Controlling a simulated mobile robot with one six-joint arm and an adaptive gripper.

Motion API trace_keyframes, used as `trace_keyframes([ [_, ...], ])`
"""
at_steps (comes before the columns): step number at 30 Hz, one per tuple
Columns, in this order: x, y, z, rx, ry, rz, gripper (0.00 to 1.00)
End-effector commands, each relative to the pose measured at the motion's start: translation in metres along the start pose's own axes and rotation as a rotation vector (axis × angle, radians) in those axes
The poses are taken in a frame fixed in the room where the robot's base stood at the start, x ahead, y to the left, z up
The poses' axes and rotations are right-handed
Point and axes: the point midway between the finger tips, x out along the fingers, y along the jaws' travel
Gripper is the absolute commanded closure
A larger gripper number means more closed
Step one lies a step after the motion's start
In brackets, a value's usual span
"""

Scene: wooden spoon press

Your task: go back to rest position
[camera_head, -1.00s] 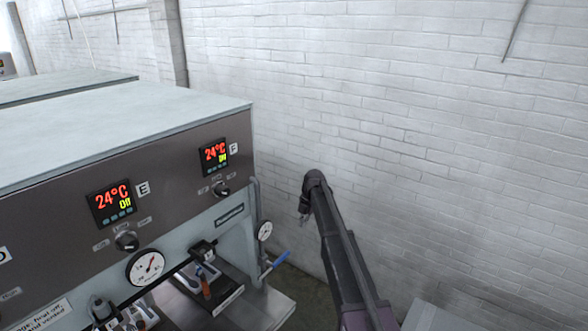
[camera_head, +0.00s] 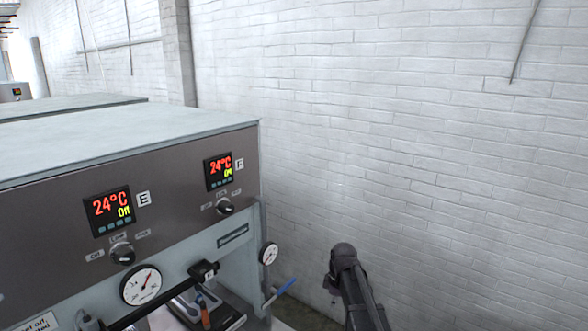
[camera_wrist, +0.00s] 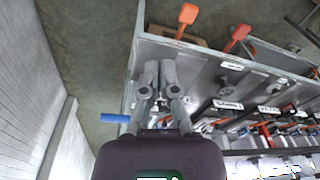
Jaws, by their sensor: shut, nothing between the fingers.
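My gripper (camera_wrist: 160,72) shows in the wrist view with its two grey fingers together and nothing between them. It points toward the grey press frame, with bare floor to the left. In the head view my arm shows at the lower right, in front of the white brick wall and right of the press (camera_head: 130,165); the finger detail is too small to tell there. The gripper appears apart from the press in that view.
The press front carries displays E (camera_head: 109,208) and F (camera_head: 219,171), knobs and a round gauge (camera_head: 143,285). A blue-handled lever (camera_head: 285,287) sticks out right of it; a blue handle (camera_wrist: 115,118) shows in the wrist view. Orange handles (camera_wrist: 187,18) lie ahead. The brick wall (camera_head: 430,130) stands behind.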

Motion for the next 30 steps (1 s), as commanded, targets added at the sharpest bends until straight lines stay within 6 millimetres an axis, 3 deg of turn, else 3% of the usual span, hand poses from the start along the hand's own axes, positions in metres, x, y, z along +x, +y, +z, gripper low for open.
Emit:
trace_keyframes([
  [1, 0.009, -0.015, 0.010, 0.065, -0.005, 0.003, 1.00],
  [21, 0.062, -0.134, 0.093, 1.015, -0.049, 0.075, 1.00],
  [30, 0.071, -0.159, 0.110, 1.241, -0.051, 0.101, 1.00],
])
